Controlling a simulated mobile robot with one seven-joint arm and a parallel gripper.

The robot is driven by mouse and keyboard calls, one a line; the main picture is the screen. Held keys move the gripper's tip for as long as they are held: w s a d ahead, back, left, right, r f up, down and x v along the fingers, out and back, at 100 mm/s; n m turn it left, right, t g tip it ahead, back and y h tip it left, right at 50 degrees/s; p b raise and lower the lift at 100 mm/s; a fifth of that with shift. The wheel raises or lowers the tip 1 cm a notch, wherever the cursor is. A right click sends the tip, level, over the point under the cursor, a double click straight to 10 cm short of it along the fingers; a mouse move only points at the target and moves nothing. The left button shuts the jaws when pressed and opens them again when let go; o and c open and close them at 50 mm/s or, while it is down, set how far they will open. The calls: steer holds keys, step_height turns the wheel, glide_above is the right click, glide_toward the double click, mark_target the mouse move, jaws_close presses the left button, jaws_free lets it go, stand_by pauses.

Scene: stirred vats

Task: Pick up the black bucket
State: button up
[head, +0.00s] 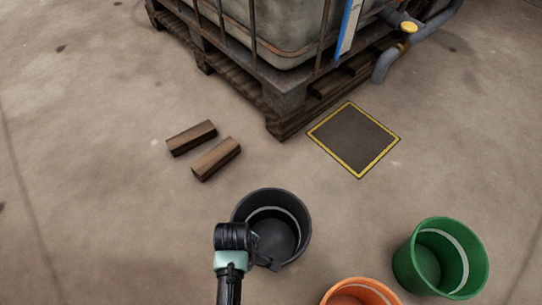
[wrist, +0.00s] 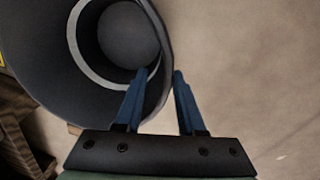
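The black bucket (head: 283,240) stands upright on the floor, open at the top, with a pale band inside its wall. In the wrist view the bucket (wrist: 45,62) fills the upper left. My gripper (wrist: 160,73) is at its near rim, with the two blue fingers apart. The left finger overlaps the inside of the bucket and the right finger is just outside the wall, so the rim runs between them. A gap shows between the fingers. In the head view my wrist hides part of the bucket's left rim, and the fingertips are hard to make out.
An orange bucket (head: 360,284) and a green bucket (head: 402,270) stand to the right. Two wooden blocks (head: 204,150) lie beyond the black bucket. A caged tank on a pallet (head: 286,122) stands at the back, near a yellow-edged dark square (head: 354,138). The left floor is clear.

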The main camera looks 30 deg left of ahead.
steer(key=shift+w+d+f+b, duration=0.1)
steer(key=shift+f+b, duration=1.3)
steer(key=shift+f, duration=0.25)
steer(key=shift+w+f+b, duration=0.1)
steer(key=shift+f+b, duration=1.3)
steer(key=shift+f, duration=0.2)
jaws_close()
steer(key=shift+r, duration=0.1)
